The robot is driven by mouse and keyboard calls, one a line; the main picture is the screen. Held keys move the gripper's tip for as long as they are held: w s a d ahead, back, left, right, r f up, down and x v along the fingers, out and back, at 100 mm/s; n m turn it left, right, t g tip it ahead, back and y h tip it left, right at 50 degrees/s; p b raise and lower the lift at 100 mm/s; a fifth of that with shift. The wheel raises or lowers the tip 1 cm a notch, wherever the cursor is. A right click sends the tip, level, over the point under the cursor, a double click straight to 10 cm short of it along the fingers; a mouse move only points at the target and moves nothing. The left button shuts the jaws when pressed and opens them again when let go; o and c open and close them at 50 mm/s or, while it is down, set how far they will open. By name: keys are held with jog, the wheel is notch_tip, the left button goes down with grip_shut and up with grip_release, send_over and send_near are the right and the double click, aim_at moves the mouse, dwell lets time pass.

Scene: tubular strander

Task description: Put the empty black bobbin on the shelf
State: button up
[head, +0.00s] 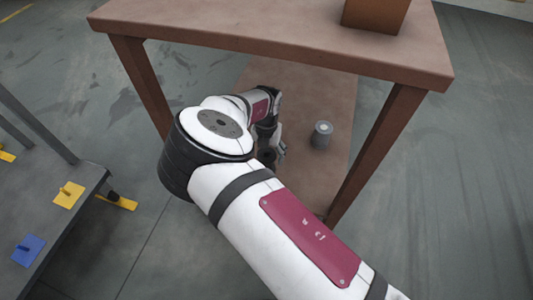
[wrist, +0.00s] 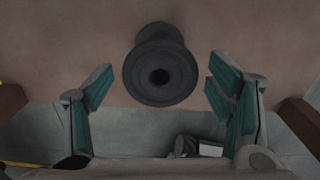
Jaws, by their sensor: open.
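The black bobbin (wrist: 160,75) shows in the wrist view, a dark spool with round flanges and a hole in its end face. It appears between my spread fingers, with visible room on both sides, against the brown lower board (head: 312,88). My gripper (head: 274,151) is open, low over that board in the head view. A dark round shape sits at the gripper there; I cannot tell bobbin from gripper parts. A grey cylinder (head: 321,136) with a lighter top stands upright on the board to the right of my gripper.
The brown table top (head: 270,36) overhangs the lower board, with a brown box (head: 375,14) on it. Table legs stand left (head: 145,85) and right (head: 376,150) of my arm. A dark bench (head: 55,230) with yellow and blue pieces stands at the left.

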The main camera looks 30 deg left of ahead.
notch_tip(320, 180, up, 8)
jog(key=p, duration=0.3)
jog(key=shift+r+p, duration=0.2)
jog(key=shift+p, duration=0.2)
